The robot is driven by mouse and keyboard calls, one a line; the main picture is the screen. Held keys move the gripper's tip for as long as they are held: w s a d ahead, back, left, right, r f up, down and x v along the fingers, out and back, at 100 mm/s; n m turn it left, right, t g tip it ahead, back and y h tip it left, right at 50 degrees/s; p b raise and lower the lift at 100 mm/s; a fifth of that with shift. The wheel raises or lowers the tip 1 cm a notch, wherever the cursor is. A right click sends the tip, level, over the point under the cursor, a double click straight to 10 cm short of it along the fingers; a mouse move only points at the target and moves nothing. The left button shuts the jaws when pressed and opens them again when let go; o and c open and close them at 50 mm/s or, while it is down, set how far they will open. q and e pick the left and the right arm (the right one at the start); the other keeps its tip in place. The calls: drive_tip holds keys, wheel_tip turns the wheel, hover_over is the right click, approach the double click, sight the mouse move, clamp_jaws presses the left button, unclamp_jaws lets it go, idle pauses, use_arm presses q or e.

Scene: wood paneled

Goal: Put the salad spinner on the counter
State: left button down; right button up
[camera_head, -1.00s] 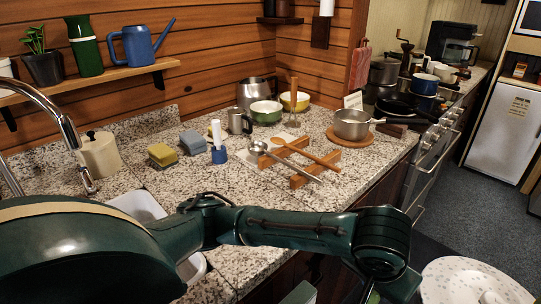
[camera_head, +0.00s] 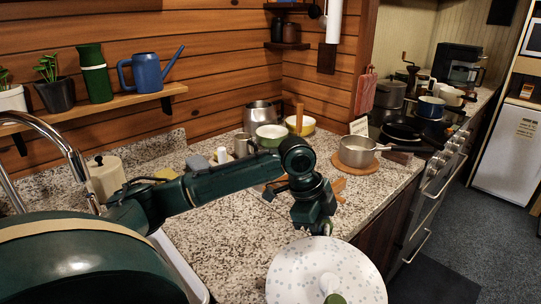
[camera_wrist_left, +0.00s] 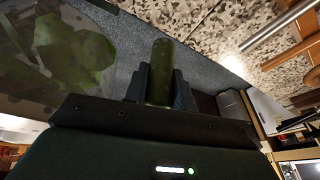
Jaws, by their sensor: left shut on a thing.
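The salad spinner (camera_head: 290,276) shows a round white speckled lid with a pale knob at the bottom of the head view, in front of the counter's edge. A clear wall with green shapes (camera_wrist_left: 70,55), apparently its bowl, shows in the left wrist view. My left gripper (camera_wrist_left: 160,75) is shut on a green cylindrical part, apparently the spinner's handle. In the head view this gripper (camera_head: 326,230) is at the lid's far rim, mostly hidden. The speckled counter (camera_head: 228,240) lies behind and left of the spinner. The spinner's underside is hidden. My right gripper is out of view.
A saucepan (camera_head: 355,151) sits on a round wooden board to the right. Bowls, a mug and a kettle (camera_head: 262,115) stand at the back. My left arm hides the counter's middle. The front-left counter is bare beside the sink (camera_head: 180,268).

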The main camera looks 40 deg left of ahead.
use_arm(q)
drive_tip(key=a+r+m+g+p, duration=0.1)
drive_tip(key=a+r+m, duration=0.4)
drive_tip(key=a, duration=0.3)
drive_tip(key=a+r+m+g+h+p, duration=0.1)
drive_tip(key=a+r+m+g+p, duration=0.1)
drive_tip(key=a+r+m, duration=0.4)
drive_tip(key=shift+w+a+r+m, duration=0.15)
drive_tip(key=shift+w+a+m, duration=0.25)
drive_tip(key=shift+a+m, duration=0.6)
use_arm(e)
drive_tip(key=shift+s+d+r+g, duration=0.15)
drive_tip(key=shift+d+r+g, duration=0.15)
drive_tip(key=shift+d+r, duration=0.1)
use_arm(q)
wheel_tip(320, 180, down, 8)
drive_tip(key=b, duration=0.2)
drive_tip(key=shift+m, duration=0.4)
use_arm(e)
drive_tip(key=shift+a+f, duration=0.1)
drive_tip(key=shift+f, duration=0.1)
use_arm(q)
drive_tip(key=shift+w, duration=0.1)
drive_tip(key=shift+w+d+f+g+p, duration=0.1)
drive_tip(key=shift+w+f+g+p, duration=0.15)
drive_tip(key=shift+f+g+p, duration=0.25)
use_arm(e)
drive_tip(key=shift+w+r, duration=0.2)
